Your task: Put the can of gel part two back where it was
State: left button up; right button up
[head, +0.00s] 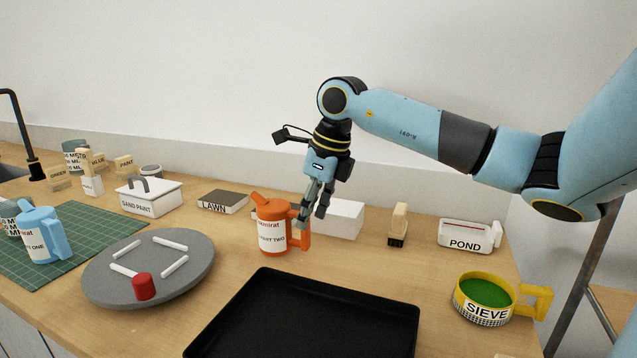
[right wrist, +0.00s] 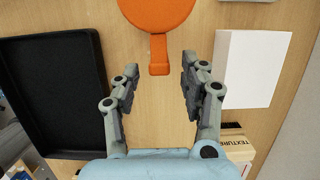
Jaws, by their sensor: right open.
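The can of gel part two is an orange can (head: 272,228) with a white label reading "PART TWO". It stands upright on the wooden table behind the black tray, with its handle to the right. My right gripper (head: 312,216) is just right of the can, pointing down by the handle. In the right wrist view the two fingers (right wrist: 159,80) are spread apart. The orange handle (right wrist: 159,55) lies ahead of the gap between them, and the round orange top (right wrist: 157,12) is beyond. The fingers do not appear to hold it. My left gripper is not in view.
A black tray (head: 262,337) lies in front of the can. A white block (head: 345,217) is close behind the gripper. A grey turntable (head: 100,277) is at left, with a blue can (head: 42,235) beyond it on a green mat. A yellow sieve (head: 483,298) stands at right.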

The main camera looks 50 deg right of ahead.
jog(key=a+v, duration=0.1)
jog(key=v, duration=0.9)
jog(key=shift+d, duration=0.45)
jog(key=shift+r, duration=0.1)
